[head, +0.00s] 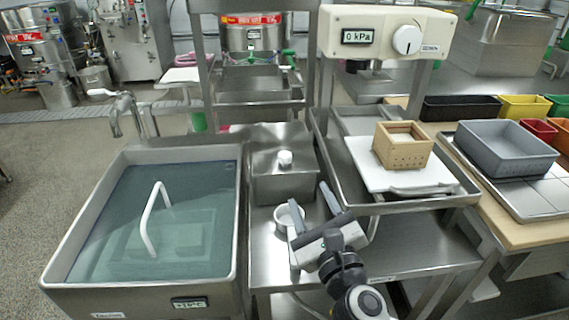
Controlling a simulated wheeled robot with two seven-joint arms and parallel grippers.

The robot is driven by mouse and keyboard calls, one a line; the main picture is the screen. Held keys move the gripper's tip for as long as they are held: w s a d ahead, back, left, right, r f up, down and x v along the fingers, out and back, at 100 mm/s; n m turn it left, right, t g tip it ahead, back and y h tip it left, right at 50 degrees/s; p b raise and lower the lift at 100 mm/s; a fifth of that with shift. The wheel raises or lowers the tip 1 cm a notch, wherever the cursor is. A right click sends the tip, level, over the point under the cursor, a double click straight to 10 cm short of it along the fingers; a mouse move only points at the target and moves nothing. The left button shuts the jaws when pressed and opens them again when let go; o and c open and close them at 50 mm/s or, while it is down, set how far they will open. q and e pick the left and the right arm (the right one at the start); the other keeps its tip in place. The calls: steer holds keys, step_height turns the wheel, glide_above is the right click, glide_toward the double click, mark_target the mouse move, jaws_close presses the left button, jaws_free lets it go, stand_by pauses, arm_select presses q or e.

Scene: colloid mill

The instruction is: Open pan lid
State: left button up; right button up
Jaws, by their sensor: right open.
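A steel pan (283,187) stands on the steel bench in the middle of the head view. Its flat steel lid (265,163) lies on top and appears closed, with a white knob (285,158) at its centre. My right gripper (307,207) is open and empty, in front of the pan and slightly right of it. Its fingers point up the picture toward the pan and appear apart from the knob. The inside of the pan is hidden by the lid. My left gripper is not in view.
A small white round cup (287,217) stands in front of the pan, partly behind my right gripper. A water bath (232,262) with a white handle (149,225) is at left. A wooden box mould (403,152) sits on a white board under the press (385,32). A grey bin (508,160) is at right.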

steer(key=w+f+m+g, duration=0.1)
steer(key=w+f+m, duration=0.1)
steer(key=m, duration=0.3)
steer(key=m+h+b, duration=0.1)
steer(key=b, duration=0.2)
glide_toward(286, 154)
steer(key=shift+g, duration=0.3)
steer(key=w, duration=0.3)
steer(key=w+a, duration=0.1)
steer(key=w, duration=0.5)
steer(key=shift+a+r, duration=0.1)
steer(key=shift+a, duration=0.2)
steer(key=shift+w+a, duration=0.1)
steer(key=shift+w, duration=0.3)
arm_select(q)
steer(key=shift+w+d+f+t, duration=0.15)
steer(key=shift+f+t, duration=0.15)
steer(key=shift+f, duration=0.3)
arm_select(e)
jaws_close()
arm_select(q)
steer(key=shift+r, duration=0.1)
arm_select(e)
steer(key=shift+r, duration=0.15)
